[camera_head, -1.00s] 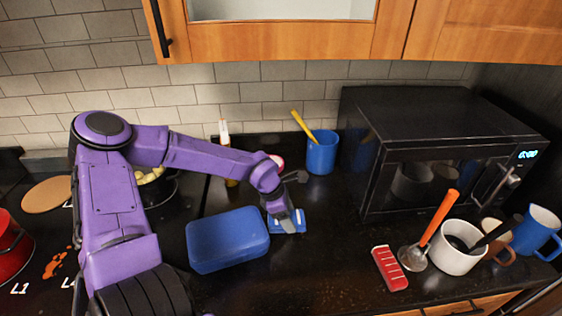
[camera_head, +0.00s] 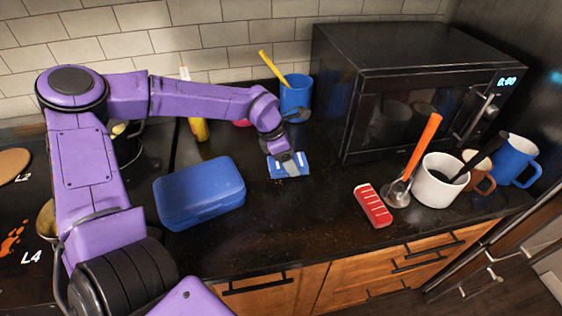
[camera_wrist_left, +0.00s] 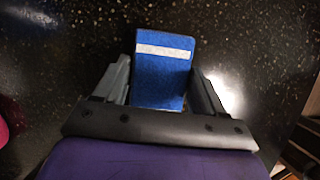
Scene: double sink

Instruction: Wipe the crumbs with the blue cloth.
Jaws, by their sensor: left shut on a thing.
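The blue cloth (camera_head: 293,168), with a white stripe, is on the black counter, right of the blue container. My left gripper (camera_head: 286,157) is shut on the cloth from above. In the left wrist view the cloth (camera_wrist_left: 160,90) lies between the two fingers of my left gripper (camera_wrist_left: 160,72), its striped end reaching out past them. My right gripper is not in view.
A blue container (camera_head: 200,195) stands left of the cloth. Behind is a blue cup (camera_head: 296,95) with a yellow-handled utensil. To the right are a microwave (camera_head: 400,95), a red-and-white item (camera_head: 373,206), an orange-handled ladle (camera_head: 424,145) and a white pot (camera_head: 436,187). The counter in front of the cloth is clear.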

